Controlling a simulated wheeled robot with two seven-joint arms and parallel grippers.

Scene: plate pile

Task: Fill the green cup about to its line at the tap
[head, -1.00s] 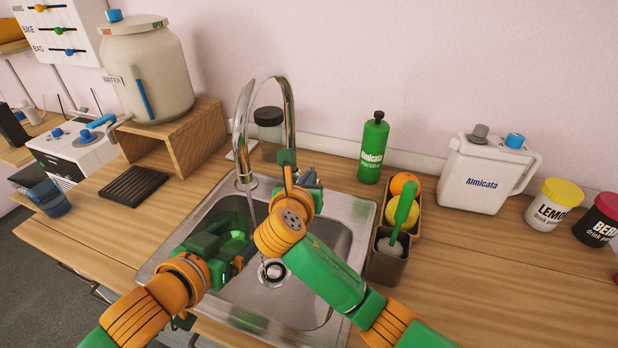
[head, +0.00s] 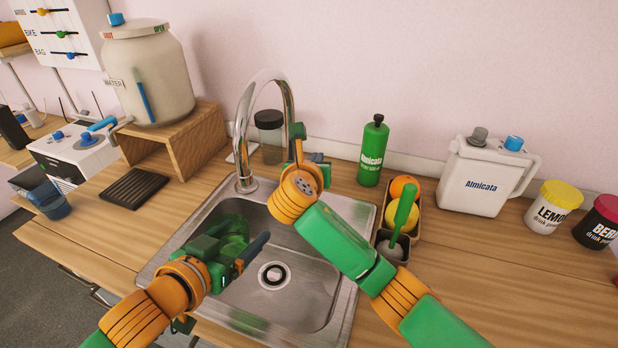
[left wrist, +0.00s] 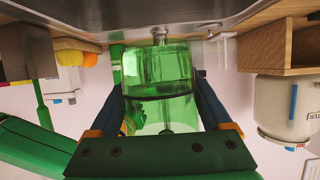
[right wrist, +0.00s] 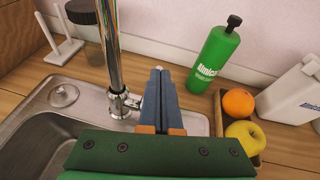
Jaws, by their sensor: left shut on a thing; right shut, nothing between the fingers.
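The green see-through cup (head: 232,232) is over the left part of the sink (head: 330,300). My left gripper (head: 250,255) is shut on its sides. In the left wrist view, the cup (left wrist: 160,65) sits between the blue fingers. A dark band crosses it; I cannot tell whether this is its line or a water surface. The chrome tap (head: 245,120) arches over the sink's back edge, its spout end hidden behind my right arm. My right gripper (right wrist: 160,72) is shut and empty, just right of the tap's base fitting (right wrist: 122,103). No stream is visible.
A dark-lidded jar (head: 269,135) stands behind the tap. A green bottle (head: 373,150) and a caddy with fruit and a brush (head: 403,210) stand right of the sink. A water dispenser (head: 150,75) is on a wooden stand to the left. The drain area (head: 273,276) is clear.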

